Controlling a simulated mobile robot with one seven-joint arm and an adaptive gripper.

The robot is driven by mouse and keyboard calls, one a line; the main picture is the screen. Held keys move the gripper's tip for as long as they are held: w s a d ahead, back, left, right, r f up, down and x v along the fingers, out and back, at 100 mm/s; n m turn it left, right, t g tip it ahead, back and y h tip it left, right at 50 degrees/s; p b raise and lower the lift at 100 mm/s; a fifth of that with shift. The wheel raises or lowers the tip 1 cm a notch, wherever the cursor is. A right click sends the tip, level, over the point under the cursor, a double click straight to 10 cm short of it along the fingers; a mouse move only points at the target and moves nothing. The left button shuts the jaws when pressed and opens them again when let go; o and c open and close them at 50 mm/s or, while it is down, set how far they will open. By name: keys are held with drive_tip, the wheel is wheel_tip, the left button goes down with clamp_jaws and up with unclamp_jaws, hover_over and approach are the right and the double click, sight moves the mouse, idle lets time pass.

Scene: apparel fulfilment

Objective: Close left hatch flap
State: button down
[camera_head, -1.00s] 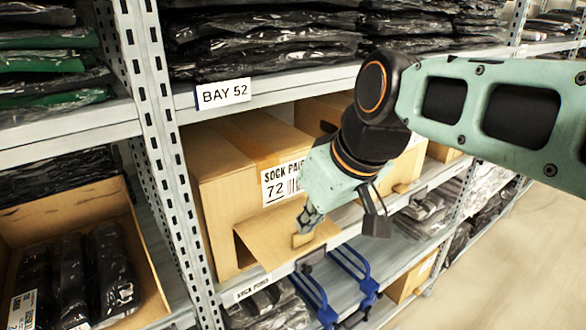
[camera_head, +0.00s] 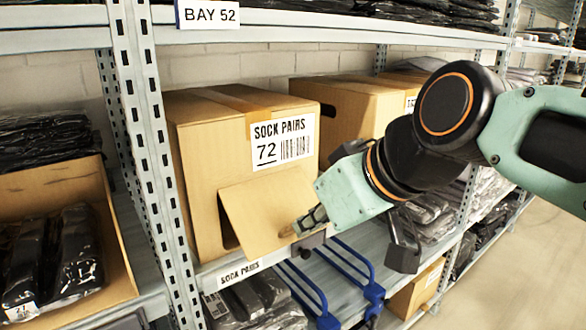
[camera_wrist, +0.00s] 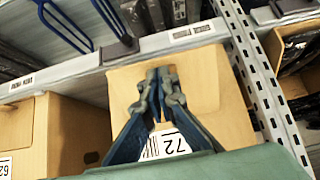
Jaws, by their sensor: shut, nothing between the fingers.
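The sock pairs carton (camera_head: 196,150), labelled 72, stands on the middle shelf under the bay sign.
A second carton (camera_head: 345,108) stands to the right. The shelf upright (camera_head: 150,160) is close on the left, with an open box (camera_head: 115,265) beyond it. Blue wire brackets (camera_head: 345,275) and bagged stock lie below. The aisle floor is clear at right.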

drive_tip(key=s+d+f+b+x, duration=0.1)
drive_tip(key=b+x, duration=0.6)
drive_tip(key=x, duration=0.2)
drive_tip(key=shift+s+f, duration=0.15)
drive_tip(key=shift+f, duration=0.1)
drive_tip(key=shift+r, duration=0.1)
idle(1.0)
